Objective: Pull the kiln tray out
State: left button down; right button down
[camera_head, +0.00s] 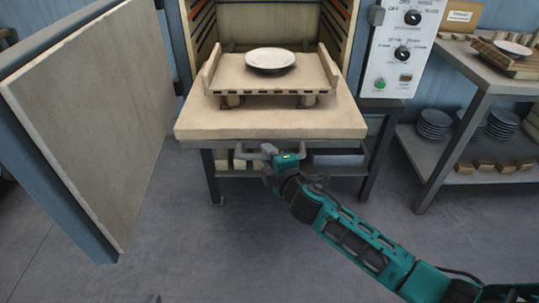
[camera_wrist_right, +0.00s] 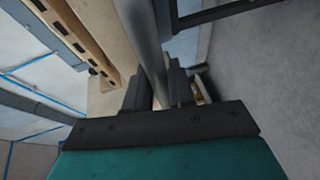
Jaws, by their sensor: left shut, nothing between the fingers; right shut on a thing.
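The kiln tray (camera_head: 270,125) is a thick beige slab that sticks out at the front of the open kiln. A grey bar handle (camera_head: 248,155) shows under its front edge. My right gripper (camera_head: 285,160) is at this handle, its arm coming in from the right. In the right wrist view the fingers of the right gripper (camera_wrist_right: 160,92) are shut around the grey bar (camera_wrist_right: 143,35). A raised beige stand (camera_head: 262,84) with side walls sits on the tray, and a white plate (camera_head: 270,59) lies on it. My left gripper cannot be made out.
The kiln door (camera_head: 95,120) stands wide open at the left. A control panel (camera_head: 403,50) is at the right of the kiln. A metal shelf table (camera_head: 490,75) with stacked plates (camera_head: 434,123) stands further right. The floor (camera_head: 180,245) in front is clear.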

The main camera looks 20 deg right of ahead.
jog(key=c, duration=1.1)
grip_release()
jog(key=shift+o, duration=0.2)
pick_arm(q)
jog(key=shift+s+a+r+p, duration=0.15)
jog(key=shift+s+r+p, duration=0.2)
jog(key=shift+p, duration=0.55)
pick_arm(e)
jog(key=v, duration=1.3)
pick_arm(q)
jog(key=shift+w+r, duration=0.1)
jog(key=shift+w, duration=0.05)
pick_arm(e)
jog(key=shift+f, duration=0.1)
